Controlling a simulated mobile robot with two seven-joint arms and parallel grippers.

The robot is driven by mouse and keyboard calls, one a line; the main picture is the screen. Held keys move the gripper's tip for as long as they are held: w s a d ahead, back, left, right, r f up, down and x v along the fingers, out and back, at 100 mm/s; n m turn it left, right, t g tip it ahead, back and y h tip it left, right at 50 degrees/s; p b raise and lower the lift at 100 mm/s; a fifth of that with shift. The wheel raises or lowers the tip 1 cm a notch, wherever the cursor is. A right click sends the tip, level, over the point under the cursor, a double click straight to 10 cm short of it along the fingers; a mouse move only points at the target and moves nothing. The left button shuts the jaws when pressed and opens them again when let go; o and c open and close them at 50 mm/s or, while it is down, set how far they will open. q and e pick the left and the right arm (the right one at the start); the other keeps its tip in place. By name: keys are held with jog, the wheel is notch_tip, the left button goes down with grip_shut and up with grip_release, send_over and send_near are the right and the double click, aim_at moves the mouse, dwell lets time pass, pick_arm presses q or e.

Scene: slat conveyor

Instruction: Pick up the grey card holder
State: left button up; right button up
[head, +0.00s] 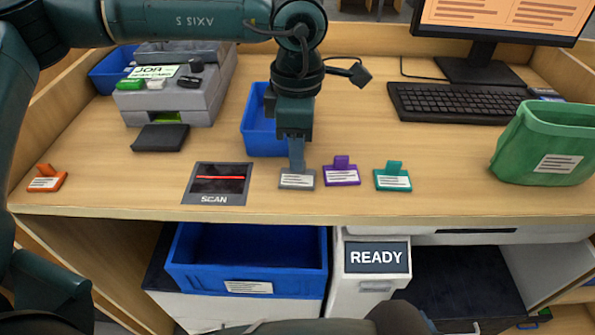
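The grey card holder (297,181) lies near the table's front edge, with a white label on its face. My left gripper (297,163) points down directly over it, with the fingertips at or just above the holder's raised tab. The fingers overlap in this view and cover the tab, so I cannot tell whether they are open or closed on it. The holder appears to rest on the table. My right gripper is not in view.
A purple card holder (342,176) stands close on the right, then a teal one (393,180). A scan pad (217,186) lies left, an orange holder (46,181) farther left.

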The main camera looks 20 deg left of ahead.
pick_arm(q)
jog(key=shift+f, duration=1.3)
jog(key=shift+c, duration=0.5)
grip_shut()
